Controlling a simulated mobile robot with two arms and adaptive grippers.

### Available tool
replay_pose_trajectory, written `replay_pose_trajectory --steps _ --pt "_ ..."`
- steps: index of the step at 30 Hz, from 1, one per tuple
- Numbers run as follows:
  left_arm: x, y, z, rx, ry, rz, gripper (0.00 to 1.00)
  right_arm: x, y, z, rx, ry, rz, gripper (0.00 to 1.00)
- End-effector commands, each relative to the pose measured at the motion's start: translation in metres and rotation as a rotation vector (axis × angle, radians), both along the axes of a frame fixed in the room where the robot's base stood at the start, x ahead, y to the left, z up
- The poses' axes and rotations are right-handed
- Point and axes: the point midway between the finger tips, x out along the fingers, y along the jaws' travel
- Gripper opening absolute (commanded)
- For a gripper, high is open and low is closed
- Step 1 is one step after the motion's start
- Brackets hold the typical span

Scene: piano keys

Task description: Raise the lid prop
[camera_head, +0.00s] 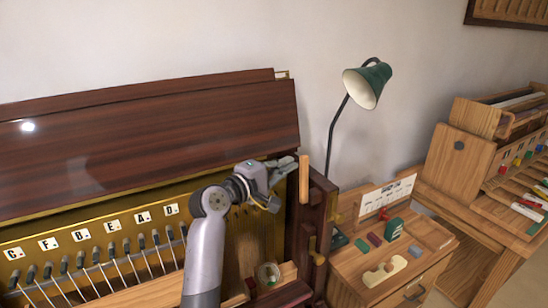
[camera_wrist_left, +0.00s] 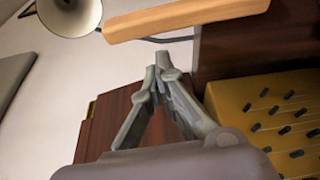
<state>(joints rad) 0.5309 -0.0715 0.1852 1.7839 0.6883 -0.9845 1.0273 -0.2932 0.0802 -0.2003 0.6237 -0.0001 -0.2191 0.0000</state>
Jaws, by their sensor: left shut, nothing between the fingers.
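The lid prop appears to be the light wooden bar (camera_head: 304,182) at the piano's right end. It looks upright in the head view. In the wrist view the bar (camera_wrist_left: 190,18) crosses the top of the picture, slightly tilted. My left gripper (camera_head: 284,169) is just left of the bar's upper part. Its fingertips (camera_wrist_left: 165,66) meet with nothing between them and appear apart from the bar. The dark brown lid (camera_head: 150,140) leans open over the gold plate with its strings and pins. The bar's lower end and mounting are not clear. My right gripper is not in view.
A green desk lamp (camera_head: 367,84) stands behind, right of the bar. A wooden side cabinet (camera_head: 430,240) with small coloured blocks is at the right. Another wooden bench with an open keyboard model (camera_head: 505,150) stands further right.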

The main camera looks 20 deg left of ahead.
Motion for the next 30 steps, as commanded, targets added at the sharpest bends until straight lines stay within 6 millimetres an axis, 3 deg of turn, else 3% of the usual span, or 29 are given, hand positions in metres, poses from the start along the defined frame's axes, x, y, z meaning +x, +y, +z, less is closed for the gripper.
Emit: replay_pose_trajectory --steps 7,13,23,30 --pt "-0.012 -0.012 0.002 -0.001 0.001 -0.001 0.0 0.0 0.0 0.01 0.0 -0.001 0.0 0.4" --pt "-0.012 -0.012 0.001 0.0 0.001 -0.001 0.0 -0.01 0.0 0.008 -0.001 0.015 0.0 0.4" --pt "-0.023 -0.023 0.004 0.131 -0.129 -0.001 0.0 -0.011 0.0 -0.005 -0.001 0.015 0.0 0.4" --pt "-0.025 -0.025 0.007 0.148 -0.147 -0.001 0.0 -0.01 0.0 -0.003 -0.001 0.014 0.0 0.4"
